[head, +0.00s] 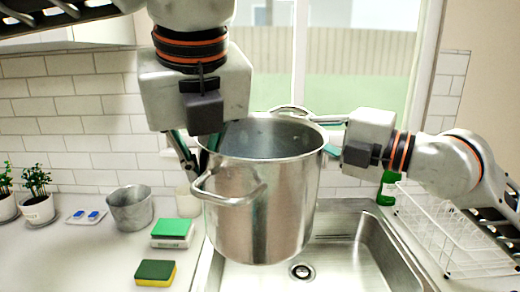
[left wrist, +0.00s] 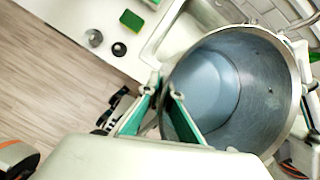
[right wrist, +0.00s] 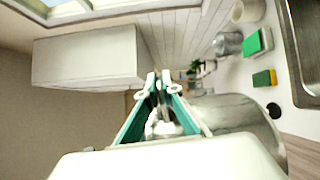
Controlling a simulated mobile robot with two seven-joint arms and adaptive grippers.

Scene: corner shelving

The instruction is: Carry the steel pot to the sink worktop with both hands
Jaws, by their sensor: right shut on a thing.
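The steel pot (head: 258,205) is upright over the sink (head: 350,262). Its near-left handle (head: 230,196) shows in the head view. My left gripper (head: 194,150) is at the pot's left rim, one finger outside the wall and one inside. In the left wrist view, my left gripper's tips (left wrist: 165,92) straddle the rim of the open, empty-looking pot (left wrist: 240,80); I cannot tell if they press on it. My right gripper (right wrist: 158,85) is shut on the pot's far handle, mostly hidden. The pot's side (right wrist: 240,120) also shows in the right wrist view.
On the worktop (head: 90,260) left of the sink are a grey metal bucket (head: 130,208), a green-topped sponge (head: 172,230), a green-and-yellow sponge (head: 155,272) and potted plants (head: 38,200). A white dish rack (head: 455,235) and green bottle (head: 388,188) stand right. The front-left worktop is clear.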

